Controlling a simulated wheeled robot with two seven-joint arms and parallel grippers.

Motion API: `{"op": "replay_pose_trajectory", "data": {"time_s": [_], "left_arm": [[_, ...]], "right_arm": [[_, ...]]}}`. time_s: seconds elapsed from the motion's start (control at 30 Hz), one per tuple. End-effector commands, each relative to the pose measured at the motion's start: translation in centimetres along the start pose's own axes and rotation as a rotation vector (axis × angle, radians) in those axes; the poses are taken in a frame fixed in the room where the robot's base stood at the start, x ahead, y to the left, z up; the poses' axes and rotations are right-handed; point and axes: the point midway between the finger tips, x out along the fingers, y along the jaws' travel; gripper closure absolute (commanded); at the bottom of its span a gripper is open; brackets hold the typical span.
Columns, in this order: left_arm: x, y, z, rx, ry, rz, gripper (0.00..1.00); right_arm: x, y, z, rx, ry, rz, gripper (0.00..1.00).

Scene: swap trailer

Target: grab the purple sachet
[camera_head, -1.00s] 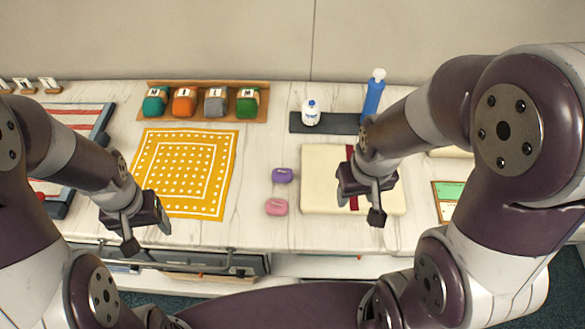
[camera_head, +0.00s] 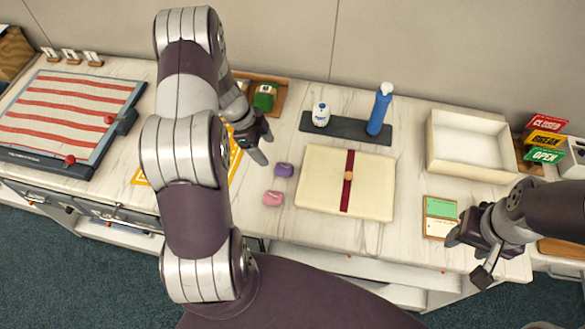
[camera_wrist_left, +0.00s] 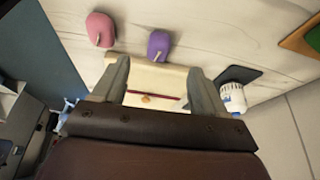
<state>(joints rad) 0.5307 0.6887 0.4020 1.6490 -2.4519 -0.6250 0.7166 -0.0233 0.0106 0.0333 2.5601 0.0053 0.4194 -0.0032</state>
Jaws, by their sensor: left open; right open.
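The purple sachet (camera_head: 284,170) lies on the white marbled counter, just behind a pink sachet (camera_head: 273,198). My left gripper (camera_head: 260,148) is open and empty, above the counter to the upper left of the purple sachet in the head view. In the left wrist view the purple sachet (camera_wrist_left: 159,45) shows beyond the open fingers (camera_wrist_left: 157,85), apart from them, with the pink sachet (camera_wrist_left: 100,29) to its left. My right gripper (camera_head: 483,262) is open near the counter's front edge at the right, far from the sachet.
A cream padded board with a red band (camera_head: 322,190) lies right of the sachets. Behind it a dark tray (camera_head: 346,131) holds a white bottle (camera_head: 321,115) and a blue bottle (camera_head: 380,108). An empty cream box (camera_head: 433,150) stands at right. My left arm covers much of the yellow cloth (camera_head: 236,160).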

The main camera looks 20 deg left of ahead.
Motion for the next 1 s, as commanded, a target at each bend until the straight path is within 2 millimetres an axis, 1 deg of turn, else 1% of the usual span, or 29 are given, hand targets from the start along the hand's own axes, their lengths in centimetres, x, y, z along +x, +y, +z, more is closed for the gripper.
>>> {"op": "replay_pose_trajectory", "data": {"time_s": [0.03,0.1,0.27,0.4,0.5,0.6,0.77,0.8,0.87,0.9,0.97,1.0], "left_arm": [[1.1,0.0,-0.1,0.001,0.0,0.003,0.28],[2.5,0.0,-0.1,0.002,-0.001,0.001,0.28],[4.3,0.0,-0.1,0.003,-0.002,-0.001,0.28],[6.8,0.4,-0.4,0.003,-0.002,0.0,0.28],[8.6,0.3,-0.3,0.004,-0.002,-0.002,0.28],[9.2,0.2,-0.3,0.004,-0.003,-0.004,0.28],[9.3,0.2,-0.3,0.003,-0.003,-0.004,0.28],[9.3,0.2,-0.3,0.004,-0.003,-0.004,0.34],[9.2,0.2,-0.3,0.004,-0.003,-0.004,0.54],[9.2,0.2,-0.3,0.004,-0.003,-0.004,0.67],[9.2,0.2,-0.3,0.004,-0.003,-0.004,0.86],[9.2,0.2,-0.3,0.004,-0.003,-0.004,0.87]], "right_arm": [[-0.1,0.0,0.0,0.0,0.0,0.0,0.48],[-0.2,0.0,0.0,0.0,0.0,0.0,0.48],[-0.4,0.0,-0.1,0.0,0.0,0.0,0.48],[-1.1,0.0,-0.1,0.0,0.0,0.0,0.48],[-1.1,0.0,-0.1,0.0,0.0,0.0,0.48],[-1.1,0.0,-0.1,0.0,0.0,0.0,0.48],[-1.1,0.0,-0.1,0.0,0.0,0.0,0.48],[-1.1,0.0,-0.1,0.0,0.0,0.0,0.48],[-1.1,0.0,-0.1,0.0,0.0,0.0,0.48],[-1.1,0.0,-0.1,0.0,0.0,0.0,0.48],[-1.1,0.0,-0.1,0.0,0.0,0.0,0.48],[-1.1,0.0,-0.1,0.0,0.0,0.0,0.48]]}}
